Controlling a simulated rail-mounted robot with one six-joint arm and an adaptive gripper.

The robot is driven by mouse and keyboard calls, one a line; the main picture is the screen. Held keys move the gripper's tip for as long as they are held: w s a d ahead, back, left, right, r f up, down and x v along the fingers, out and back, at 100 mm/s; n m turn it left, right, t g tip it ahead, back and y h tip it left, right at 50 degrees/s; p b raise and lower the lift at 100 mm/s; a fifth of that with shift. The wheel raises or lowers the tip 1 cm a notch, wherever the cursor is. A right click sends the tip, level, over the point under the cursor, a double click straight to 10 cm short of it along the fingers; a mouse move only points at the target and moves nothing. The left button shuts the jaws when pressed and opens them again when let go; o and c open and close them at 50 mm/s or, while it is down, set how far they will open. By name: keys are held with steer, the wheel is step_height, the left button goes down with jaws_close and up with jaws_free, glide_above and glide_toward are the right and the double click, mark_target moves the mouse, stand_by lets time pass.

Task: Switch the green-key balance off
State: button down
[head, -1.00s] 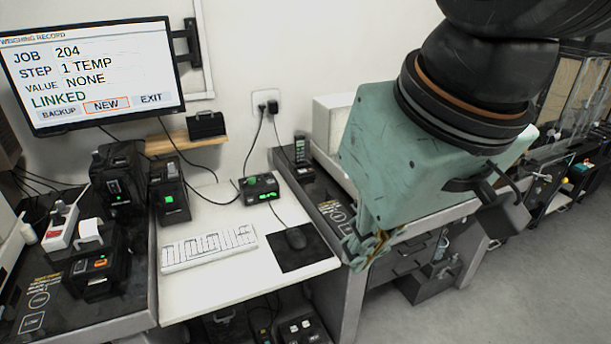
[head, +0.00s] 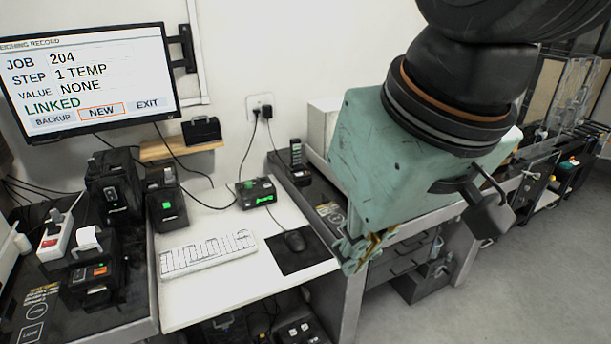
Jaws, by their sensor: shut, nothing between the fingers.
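No thing in the head view can be told for sure as the green-key balance. A small black box with a green key and a lit green display (head: 258,193) stands at the back of the white desk. A black device with a green key (head: 167,211) stands left of the desk, and a taller black device with a small green light (head: 113,190) stands beside it. My gripper (head: 360,252) is shut and empty, past the desk's right edge, apart from these devices. A green housing of my arm hides part of the right-hand bench.
A wall monitor (head: 90,80) reads LINKED. A label printer (head: 92,270) and a power strip (head: 56,240) crowd the left bench. Cables run behind. Floor at right is open.

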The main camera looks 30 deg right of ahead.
steer(key=w+d+f+m+y+p, duration=0.25)
steer(key=w+d+m, duration=0.25)
steer(key=w+m, duration=0.3)
steer(key=w+d+f+m+y+p, duration=0.15)
steer(key=w+d+f+m, duration=0.35)
steer(key=w, duration=0.5)
steer(key=w+d+f+m+y+p, duration=0.1)
steer(key=w+d+f+m+y, duration=0.2)
steer(key=w+m, duration=0.6)
steer(key=w+d+f+m+t, duration=0.2)
steer(key=d+m, duration=0.3)
steer(key=d, duration=0.4)
steer(key=w+d+f+m+t+p, duration=0.1)
steer(key=w+d+f+m, duration=0.3)
steer(key=d, duration=0.6)
steer(key=w+d+f+m+t+h+p, duration=0.1)
steer(key=w+d+f+m+t, duration=0.2)
steer(key=d, duration=0.6)
steer(key=w+m, duration=0.1)
steer(key=m, duration=0.1)
steer(key=shift+w+d+f+m+t, duration=0.25)
steer(key=shift+f+m+t, duration=0.05)
steer(key=shift+m, duration=0.1)
steer(key=shift+f, duration=0.2)
